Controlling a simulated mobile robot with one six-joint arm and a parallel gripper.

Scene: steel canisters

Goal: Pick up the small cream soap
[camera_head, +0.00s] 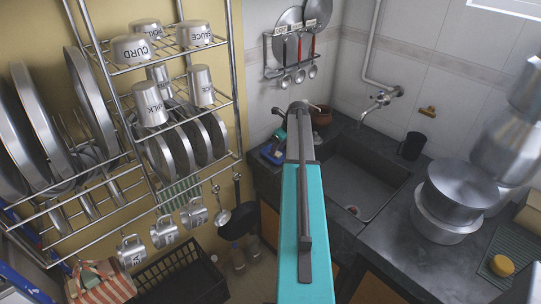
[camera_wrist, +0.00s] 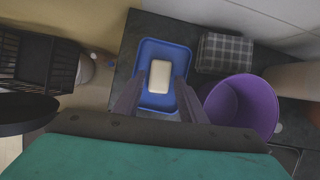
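The small cream soap (camera_wrist: 160,76) lies in a blue tray (camera_wrist: 151,48) on the dark counter, seen in the wrist view. My gripper (camera_wrist: 160,83) is open, with one finger to each side of the soap in the picture. Nothing is held. I cannot tell how far the fingertips are above the soap. In the head view, a blue thing that looks like the tray (camera_head: 271,156) shows at the counter's left end, beside my arm. The soap cannot be made out there.
A purple cup (camera_wrist: 243,106) stands close to the tray's right, near my right finger. A grey checked cloth (camera_wrist: 225,53) lies behind it. A black crate (camera_wrist: 38,62) is at the left. In the head view, a sink (camera_head: 355,178) lies right of my arm and a steel rack (camera_head: 150,100) left.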

